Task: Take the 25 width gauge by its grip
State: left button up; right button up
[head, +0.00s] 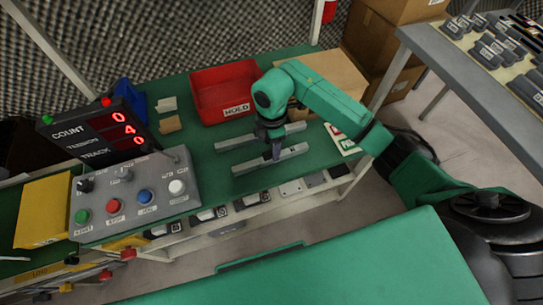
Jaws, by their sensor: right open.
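Two long grey metal bars lie nearly parallel on the green bench mat: a farther bar (236,141) and a nearer bar (246,167). No width marking is readable on either, so I cannot tell which, if any, is the 25 width gauge, nor make out its grip. My right gripper (274,151) points down over the middle of the bars and hides part of them. It is open, with nothing visible held; whether its fingers touch a bar is unclear. My left gripper is out of view.
A red HOLD bin (222,88) and a cardboard box (335,75) stand behind. A button panel (137,200) and a counter display (96,134) fill the left. Small devices line the shelf below the bench's front edge. A grey table (455,62) stands at right.

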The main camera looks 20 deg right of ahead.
aim_at(271, 152)
notch_tip(271, 152, down, 4)
jog(key=shift+a, duration=0.1)
grip_shut()
